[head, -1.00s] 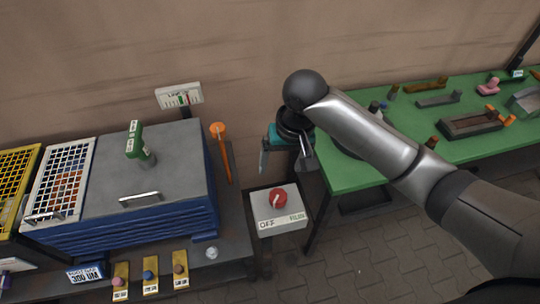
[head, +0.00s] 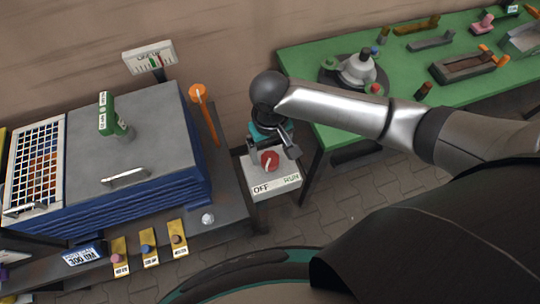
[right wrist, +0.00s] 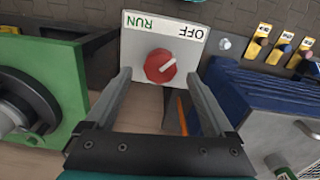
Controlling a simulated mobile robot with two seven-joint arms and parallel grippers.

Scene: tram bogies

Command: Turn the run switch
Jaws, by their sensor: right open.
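The run switch is a red round knob (head: 270,160) on a pale box (head: 273,188) marked OFF on the left and RUN on the right in the head view. In the right wrist view the knob (right wrist: 160,66) has a white pointer line slanting toward the OFF side. My right gripper (head: 273,153) is open and empty, above and behind the knob. In the right wrist view its two fingers stand on either side of the knob, with gaps; I cannot tell whether they reach its depth. My left gripper is not in view.
A blue cabinet (head: 140,205) with a grey lid stands left of the switch box, with an orange-topped lever (head: 198,91) beside it. A green table (head: 310,75) with parts lies right. Yellow-tagged buttons (head: 149,248) sit at the front left.

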